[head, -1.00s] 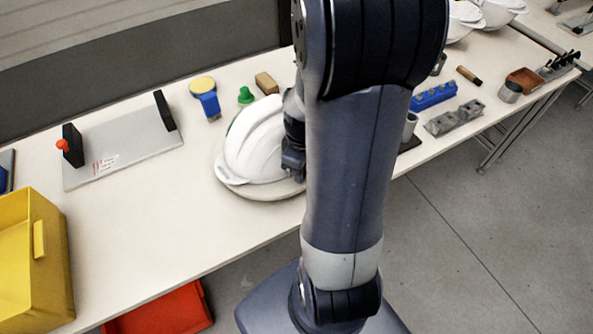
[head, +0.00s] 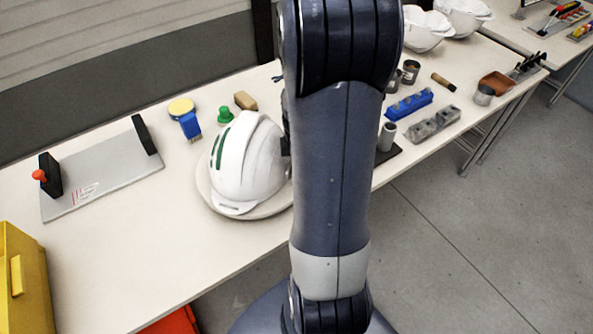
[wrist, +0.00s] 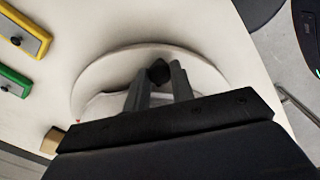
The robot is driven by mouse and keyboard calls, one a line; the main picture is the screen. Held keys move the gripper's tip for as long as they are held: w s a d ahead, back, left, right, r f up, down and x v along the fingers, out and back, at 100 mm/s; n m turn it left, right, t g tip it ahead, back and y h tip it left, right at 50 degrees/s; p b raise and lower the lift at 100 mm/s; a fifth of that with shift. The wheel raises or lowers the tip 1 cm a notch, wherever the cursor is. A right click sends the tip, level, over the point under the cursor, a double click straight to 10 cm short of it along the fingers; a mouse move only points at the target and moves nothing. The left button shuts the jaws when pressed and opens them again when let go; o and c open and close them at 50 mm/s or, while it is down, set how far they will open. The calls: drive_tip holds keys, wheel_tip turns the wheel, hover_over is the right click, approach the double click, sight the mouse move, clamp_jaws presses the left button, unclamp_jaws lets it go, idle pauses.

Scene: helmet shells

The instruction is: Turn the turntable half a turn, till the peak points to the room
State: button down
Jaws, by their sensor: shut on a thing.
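The white helmet shell (head: 246,165) with green stripes sits on the round pale turntable (head: 207,197). Its peak (head: 232,209) points toward the table's front edge, slightly left. In the wrist view the turntable (wrist: 97,82) shows as a pale disc, with part of the shell mostly hidden behind my gripper. My gripper (wrist: 158,84) is shut on a small dark knob (wrist: 158,69) at the disc. In the head view my arm hides the gripper and the turntable's right side.
A grey plate (head: 100,183) with black uprights lies left, with a yellow bin (head: 25,270) in front. Blue (head: 409,104) and grey blocks (head: 433,123) lie right. The table's front left is clear.

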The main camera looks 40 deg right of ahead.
drive_tip(key=shift+w+d+n, duration=1.05)
drive_tip(key=shift+d+n, duration=0.05)
drive_tip(key=shift+n, duration=0.1)
drive_tip(key=shift+w+d+n, duration=0.4)
drive_tip(key=shift+w+n, duration=0.2)
drive_tip(key=shift+w+d+n, duration=0.4)
drive_tip(key=shift+w+n, duration=0.15)
drive_tip(key=shift+n, duration=0.05)
drive_tip(key=shift+w+d+n, duration=0.3)
drive_tip(key=shift+w+n, duration=0.3)
drive_tip(key=shift+w, duration=0.05)
drive_tip(key=shift+w+d+n, duration=0.25)
drive_tip(key=shift+w+n, duration=0.35)
drive_tip(key=shift+w, duration=0.05)
drive_tip(key=shift+w+d+n, duration=0.25)
drive_tip(key=shift+w+n, duration=0.95)
drive_tip(key=shift+w, duration=0.1)
drive_tip(key=shift+w, duration=0.1)
drive_tip(key=c, duration=1.2)
unclamp_jaws()
